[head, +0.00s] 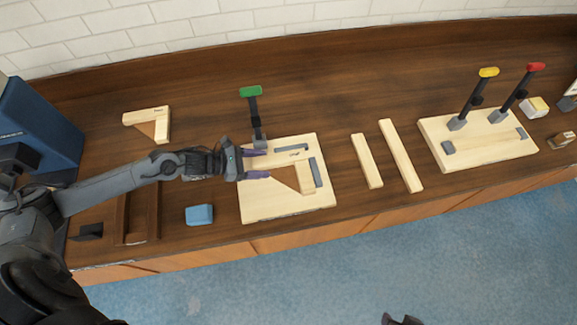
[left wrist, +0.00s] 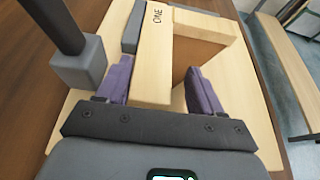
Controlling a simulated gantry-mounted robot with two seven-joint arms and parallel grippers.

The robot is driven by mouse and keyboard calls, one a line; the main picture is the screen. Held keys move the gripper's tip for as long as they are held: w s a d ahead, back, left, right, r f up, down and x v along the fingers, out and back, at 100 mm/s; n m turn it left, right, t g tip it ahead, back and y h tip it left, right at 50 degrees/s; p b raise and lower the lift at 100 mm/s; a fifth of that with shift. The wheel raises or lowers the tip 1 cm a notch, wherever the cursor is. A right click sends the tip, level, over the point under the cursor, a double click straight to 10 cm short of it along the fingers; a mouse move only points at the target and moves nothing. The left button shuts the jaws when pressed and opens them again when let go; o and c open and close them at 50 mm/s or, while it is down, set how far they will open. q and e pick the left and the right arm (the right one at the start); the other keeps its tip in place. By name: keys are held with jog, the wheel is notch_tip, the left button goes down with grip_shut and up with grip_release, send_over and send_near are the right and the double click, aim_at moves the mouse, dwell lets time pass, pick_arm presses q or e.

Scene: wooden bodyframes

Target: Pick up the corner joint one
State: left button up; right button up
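The corner joint one (head: 306,176) is a pale wooden L with a brown triangular inset, lying on the light wooden fixture board (head: 262,211). Its "ONE" lettering shows in the left wrist view, where the joint (left wrist: 155,62) reaches between my fingers. My left gripper (head: 264,164) is open, its purple fingers on either side of one leg of the joint. In the left wrist view the gripper (left wrist: 160,85) shows a gap between the right finger and the wood; left-side contact is unclear. A dark part at the bottom edge of the head view may be my right gripper (head: 402,320).
A green-handled clamp (head: 252,105) stands at the board's back edge. A similar corner joint (head: 150,122) lies at the back left and a blue block (head: 199,215) in front. Two wooden bars (head: 400,155) and a second board (head: 490,145) with yellow and red clamps are right.

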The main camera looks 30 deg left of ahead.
pick_arm(q)
jog(key=c, duration=0.9)
jog(key=shift+a, duration=0.1)
jog(key=shift+c, duration=0.3)
